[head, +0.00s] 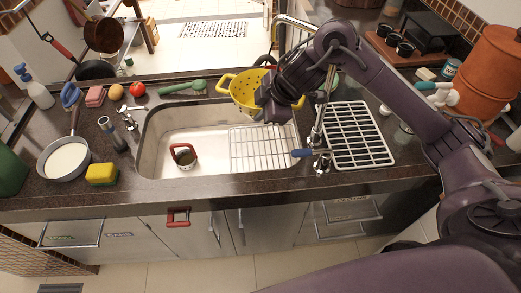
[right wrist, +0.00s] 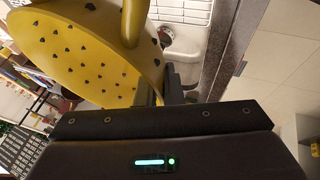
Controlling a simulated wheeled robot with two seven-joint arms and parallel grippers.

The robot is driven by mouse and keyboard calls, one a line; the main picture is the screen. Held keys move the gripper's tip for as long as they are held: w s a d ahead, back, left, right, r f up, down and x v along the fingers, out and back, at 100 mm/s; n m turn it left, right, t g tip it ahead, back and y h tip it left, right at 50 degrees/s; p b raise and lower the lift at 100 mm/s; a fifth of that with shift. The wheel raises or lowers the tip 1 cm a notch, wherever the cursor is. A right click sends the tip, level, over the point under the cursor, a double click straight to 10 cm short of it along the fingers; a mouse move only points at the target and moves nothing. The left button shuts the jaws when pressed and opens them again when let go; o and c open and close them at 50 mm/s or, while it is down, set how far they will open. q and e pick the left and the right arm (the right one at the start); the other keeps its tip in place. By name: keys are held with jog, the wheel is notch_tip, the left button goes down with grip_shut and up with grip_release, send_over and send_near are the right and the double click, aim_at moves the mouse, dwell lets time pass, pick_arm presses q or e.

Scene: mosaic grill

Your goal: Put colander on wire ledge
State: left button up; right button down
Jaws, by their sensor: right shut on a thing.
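The yellow colander (head: 241,92) with dark holes is above the back right part of the sink in the head view. My right gripper (head: 272,104) is at its right side and shut on it. In the right wrist view the colander (right wrist: 85,55) is tilted and fills the upper left, with my gripper fingers (right wrist: 163,88) at its edge. A wire rack (head: 262,150) lies across the right part of the sink, below and in front of the colander. A white slatted rack (head: 357,136) lies on the counter right of the sink. My left gripper is not in view.
The faucet (head: 321,115) stands right of the sink, close to my right arm. A red-handled can-like item (head: 184,156) is in the sink. A pan (head: 65,160), sponge (head: 102,174), tomato (head: 137,89) and green utensil (head: 183,88) are on the counter.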

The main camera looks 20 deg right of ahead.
jog(key=shift+w+a+f+b, duration=0.1)
jog(key=shift+f+b, duration=1)
jog(key=shift+f, duration=7)
jog(key=c, duration=1.5)
grip_release()
jog(key=shift+f, duration=0.15)
jog(key=shift+c, duration=0.2)
jog(key=shift+r, duration=0.25)
jog(key=v, duration=1.2)
jog(key=shift+f, duration=0.1)
